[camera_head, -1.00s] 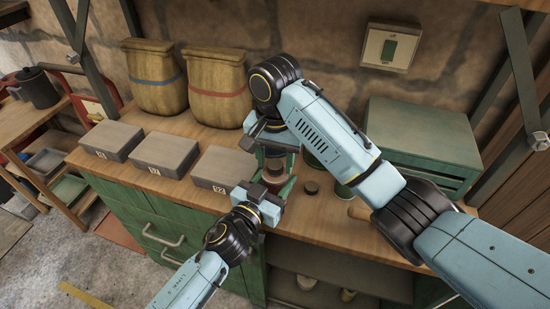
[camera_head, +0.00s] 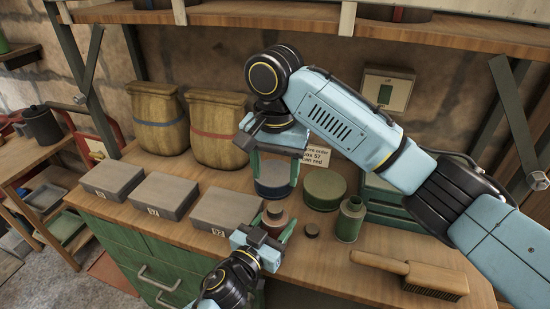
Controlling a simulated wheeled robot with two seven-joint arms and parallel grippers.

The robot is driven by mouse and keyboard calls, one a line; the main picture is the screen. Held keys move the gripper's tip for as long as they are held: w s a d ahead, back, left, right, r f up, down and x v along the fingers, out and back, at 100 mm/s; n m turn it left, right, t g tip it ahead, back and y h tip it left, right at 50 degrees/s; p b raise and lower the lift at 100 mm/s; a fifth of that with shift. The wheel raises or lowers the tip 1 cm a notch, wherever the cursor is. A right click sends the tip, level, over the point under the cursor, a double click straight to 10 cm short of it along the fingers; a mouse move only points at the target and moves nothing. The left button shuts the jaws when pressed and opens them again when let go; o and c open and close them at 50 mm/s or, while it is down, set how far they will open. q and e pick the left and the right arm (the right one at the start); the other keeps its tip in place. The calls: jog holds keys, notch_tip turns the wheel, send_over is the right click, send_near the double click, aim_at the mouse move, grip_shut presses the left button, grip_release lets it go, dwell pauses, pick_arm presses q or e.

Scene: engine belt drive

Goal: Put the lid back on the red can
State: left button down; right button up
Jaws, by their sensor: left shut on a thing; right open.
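A small reddish-brown can (camera_head: 273,220) with a darker top stands on the bench in the camera_head view. My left gripper (camera_head: 271,226) is shut on it from the near side, its green fingers on either side. A small dark round disc, perhaps the lid (camera_head: 312,230), lies on the bench just right of that can. My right gripper (camera_head: 275,178) is open and points down behind the small can. Its green fingers show on either side of a dark blue tin (camera_head: 273,191); whether they touch it I cannot tell.
A green round tin (camera_head: 323,193) and a green bottle (camera_head: 350,221) stand to the right. A brush (camera_head: 436,277) lies at the front right. Grey boxes (camera_head: 165,195) line the left, with two sacks (camera_head: 218,132) behind. A small written card (camera_head: 316,158) stands at the back.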

jog(key=shift+r, duration=1.35)
pick_arm(q)
jog(key=c, duration=0.5)
grip_release()
jog(key=v, duration=1.3)
jog(key=shift+s+a, duration=0.1)
jog(key=shift+s, duration=0.05)
